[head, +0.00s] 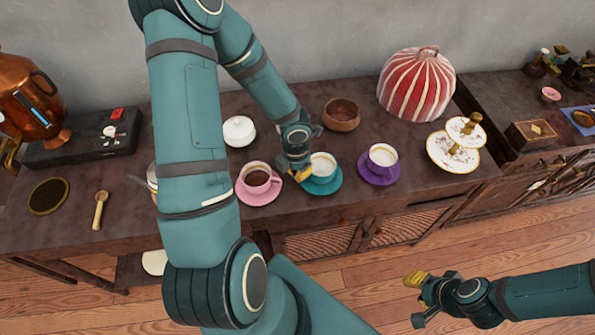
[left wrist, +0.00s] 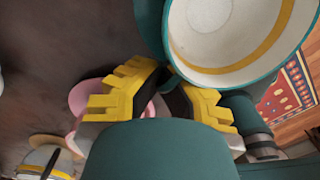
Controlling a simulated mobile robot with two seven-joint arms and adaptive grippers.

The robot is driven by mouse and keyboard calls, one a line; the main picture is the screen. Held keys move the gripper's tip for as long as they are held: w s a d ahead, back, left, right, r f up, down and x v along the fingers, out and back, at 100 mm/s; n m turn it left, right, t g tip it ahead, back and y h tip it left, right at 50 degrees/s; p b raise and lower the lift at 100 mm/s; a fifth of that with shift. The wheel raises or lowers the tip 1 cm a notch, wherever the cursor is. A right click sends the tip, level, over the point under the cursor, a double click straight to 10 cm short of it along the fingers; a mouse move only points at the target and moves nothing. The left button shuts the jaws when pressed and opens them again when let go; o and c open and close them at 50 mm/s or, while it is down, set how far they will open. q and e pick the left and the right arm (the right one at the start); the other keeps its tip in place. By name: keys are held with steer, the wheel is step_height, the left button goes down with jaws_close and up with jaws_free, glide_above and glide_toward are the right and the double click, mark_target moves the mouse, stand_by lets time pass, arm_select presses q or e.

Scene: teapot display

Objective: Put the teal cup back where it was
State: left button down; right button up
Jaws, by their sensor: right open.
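The teal cup (head: 323,165), white inside with a gold band, is upright at the teal saucer (head: 322,188) near the counter's front edge. Its open mouth fills the top right of the left wrist view (left wrist: 230,30). My left gripper (head: 299,174) is at the cup's left side, its yellow fingertips beside the rim. My right gripper (head: 416,299) is open and empty, over the floor at the lower right.
A pink cup (head: 257,177) on a pink saucer stands close left, a purple cup (head: 382,157) on its saucer close right. A tiered plate stand (head: 453,153) stands right.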

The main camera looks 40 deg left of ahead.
arm_select(q)
steer(key=c, duration=1.1)
jaws_free()
steer(key=shift+f, duration=0.1)
steer(key=shift+c, duration=0.2)
step_height(320, 180, up, 12)
steer(key=p, duration=0.7)
steer(key=s+d+f+m+h, duration=0.1)
steer(key=d+f+m, duration=0.4)
steer(key=d+m, duration=0.5)
steer(key=s+d+f+m+t+h, duration=0.1)
steer(key=d+f+m, duration=0.3)
steer(key=d+m, duration=0.7)
steer(key=s+m+h, duration=0.1)
steer(key=m, duration=1)
steer(key=shift+s+d+f+t+h+b, duration=0.3)
steer(key=shift+s+f, duration=0.05)
steer(key=shift+f, duration=0.05)
